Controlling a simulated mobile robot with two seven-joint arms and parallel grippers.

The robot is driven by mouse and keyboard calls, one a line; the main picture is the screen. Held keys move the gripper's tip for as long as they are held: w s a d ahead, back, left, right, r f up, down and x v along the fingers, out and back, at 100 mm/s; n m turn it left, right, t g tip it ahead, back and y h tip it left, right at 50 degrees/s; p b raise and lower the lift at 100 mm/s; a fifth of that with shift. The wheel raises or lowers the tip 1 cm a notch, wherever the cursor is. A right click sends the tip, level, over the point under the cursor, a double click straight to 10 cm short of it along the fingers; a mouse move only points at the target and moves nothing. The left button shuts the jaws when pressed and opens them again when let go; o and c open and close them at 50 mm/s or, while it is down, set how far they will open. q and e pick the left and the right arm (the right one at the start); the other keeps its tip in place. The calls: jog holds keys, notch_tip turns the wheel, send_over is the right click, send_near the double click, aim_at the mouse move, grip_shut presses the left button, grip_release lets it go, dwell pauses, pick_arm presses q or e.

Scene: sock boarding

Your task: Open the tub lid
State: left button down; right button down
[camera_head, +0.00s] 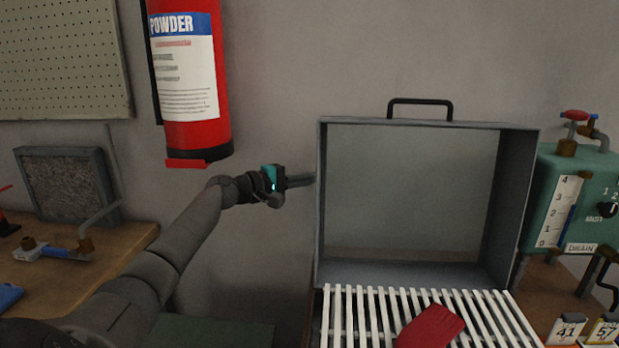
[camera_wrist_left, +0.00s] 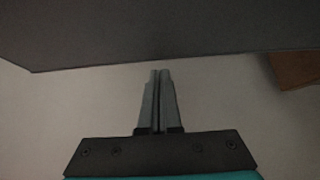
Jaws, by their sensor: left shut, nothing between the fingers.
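The grey tub lid (camera_head: 321,215) stands upright at the right of centre in the head view, its hollow inner side facing me. A black handle (camera_head: 420,101) is on its top edge. My left gripper (camera_head: 313,180) is shut and empty, pointing right at the lid's left side. Its tips are at or very near that side; I cannot tell if they touch. In the left wrist view, the shut fingers (camera_wrist_left: 160,72) point at a dark grey surface (camera_wrist_left: 160,35), likely the lid's side. My right gripper is out of view.
A white slatted rack (camera_head: 372,318) with a red cloth piece (camera_head: 431,328) lies below the lid. A green box (camera_head: 549,180) with taps stands to the right. A red extinguisher (camera_head: 190,85) hangs above my left arm. A wooden bench (camera_head: 95,265) is at the left.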

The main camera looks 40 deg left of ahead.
pick_arm(q)
jog(key=shift+s+d+r, duration=0.15)
jog(key=shift+s+d, duration=0.65)
jog(key=shift+s, duration=0.15)
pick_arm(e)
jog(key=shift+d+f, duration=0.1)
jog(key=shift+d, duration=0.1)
pick_arm(q)
jog(key=shift+d, duration=0.1)
